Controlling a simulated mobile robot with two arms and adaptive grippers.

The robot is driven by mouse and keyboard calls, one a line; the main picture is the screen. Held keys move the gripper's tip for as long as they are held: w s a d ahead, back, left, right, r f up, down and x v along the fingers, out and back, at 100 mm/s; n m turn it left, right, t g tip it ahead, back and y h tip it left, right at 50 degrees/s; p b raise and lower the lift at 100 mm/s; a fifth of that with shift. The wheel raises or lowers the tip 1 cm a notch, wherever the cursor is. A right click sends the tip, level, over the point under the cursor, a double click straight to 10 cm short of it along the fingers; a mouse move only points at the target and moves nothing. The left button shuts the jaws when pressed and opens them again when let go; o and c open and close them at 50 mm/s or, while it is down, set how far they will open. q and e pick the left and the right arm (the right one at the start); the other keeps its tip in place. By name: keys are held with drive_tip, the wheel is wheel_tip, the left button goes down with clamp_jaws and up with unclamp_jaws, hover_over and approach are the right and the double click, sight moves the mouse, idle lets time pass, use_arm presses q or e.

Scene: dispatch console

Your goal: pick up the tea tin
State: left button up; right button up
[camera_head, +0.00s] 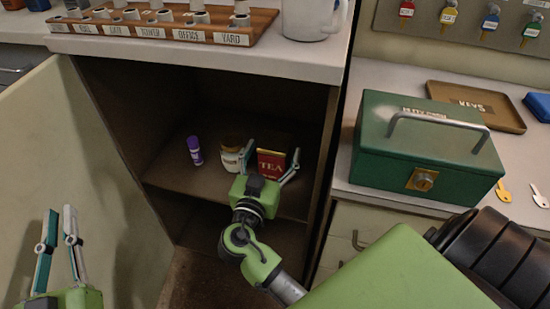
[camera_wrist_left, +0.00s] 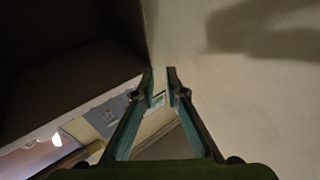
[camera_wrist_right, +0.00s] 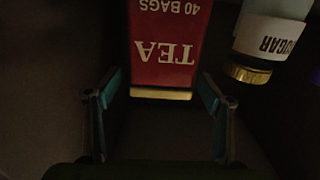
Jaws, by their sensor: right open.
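The red tea tin (camera_head: 271,161), with a gold lid edge and white lettering, stands on the cabinet shelf. It fills the upper middle of the right wrist view (camera_wrist_right: 166,45), where it appears upside down. My right gripper (camera_head: 271,160) is open in front of the tin. In the right wrist view its fingers (camera_wrist_right: 158,85) stand apart on either side of the tin's gold edge, and no contact shows. My left gripper (camera_head: 58,212) is held apart at the lower left by the open cabinet door. Its fingers show a narrow gap in the left wrist view (camera_wrist_left: 160,80), with nothing between them.
A sugar jar (camera_head: 231,157) stands close to the left of the tin, beside the right gripper's left finger. A purple-capped bottle (camera_head: 195,150) stands farther left. The open cabinet door (camera_head: 95,150) and the cabinet's right wall (camera_head: 318,165) bound the opening. A green cash box (camera_head: 425,155) sits on the right counter.

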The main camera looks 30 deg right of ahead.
sight(275, 144)
drive_tip(key=shift+x, duration=1.5)
drive_tip(key=shift+a, duration=0.15)
drive_tip(key=c, duration=1.3)
drive_tip(key=shift+c, duration=0.2)
drive_tip(key=shift+w+r, duration=0.1)
drive_tip(key=shift+w, duration=0.05)
